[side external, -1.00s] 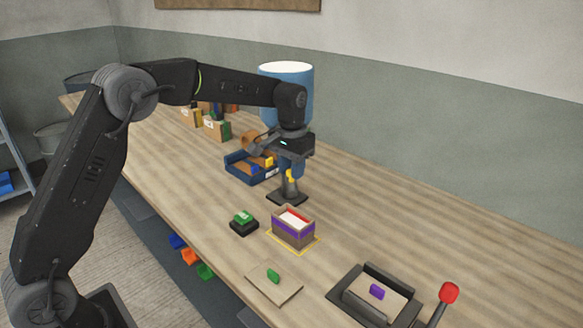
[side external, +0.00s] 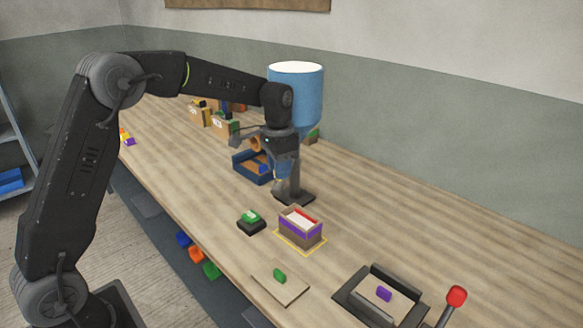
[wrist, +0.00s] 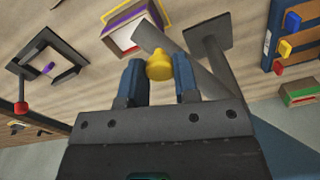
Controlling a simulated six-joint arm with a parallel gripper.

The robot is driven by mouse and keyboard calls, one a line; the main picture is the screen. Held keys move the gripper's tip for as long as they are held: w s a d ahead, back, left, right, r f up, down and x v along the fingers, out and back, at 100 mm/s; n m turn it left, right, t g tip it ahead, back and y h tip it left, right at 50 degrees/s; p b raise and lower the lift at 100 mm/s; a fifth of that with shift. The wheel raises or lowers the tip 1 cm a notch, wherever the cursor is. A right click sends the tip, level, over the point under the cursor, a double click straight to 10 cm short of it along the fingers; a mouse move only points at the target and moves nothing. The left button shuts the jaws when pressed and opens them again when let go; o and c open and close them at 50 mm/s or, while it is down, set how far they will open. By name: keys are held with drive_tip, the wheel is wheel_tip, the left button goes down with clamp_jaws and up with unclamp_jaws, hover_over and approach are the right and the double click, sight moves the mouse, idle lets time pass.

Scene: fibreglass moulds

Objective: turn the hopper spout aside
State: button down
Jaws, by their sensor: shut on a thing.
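The blue hopper (side external: 296,100) stands over the bench on a dark post with a flat base (side external: 294,198). In the wrist view, a grey spout tube (wrist: 190,62) slants down from near my gripper towards an open box. A yellow knob (wrist: 158,66) sits at the spout. My gripper (wrist: 160,80) is shut on this knob, one blue finger on each side. In the side view my gripper (side external: 281,178) is just left of the post, below the hopper; it hides part of the spout there.
The box (side external: 300,234), with a purple band, stands in a yellow outline in front of the post. A blue tray (side external: 248,170) is behind-left. A black block with a green top (side external: 251,222), a board (side external: 280,288) and a dark frame with a red-knobbed lever (side external: 455,296) are nearer.

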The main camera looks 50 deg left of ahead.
drive_tip(key=a+m, duration=1)
drive_tip(key=a, duration=0.1)
drive_tip(key=shift+s, duration=0.45)
drive_tip(key=shift+a, duration=0.2)
drive_tip(key=c, duration=0.8)
unclamp_jaws()
drive_tip(key=shift+c, duration=0.2)
wheel_tip(320, 180, up, 14)
drive_tip(key=shift+f, duration=0.1)
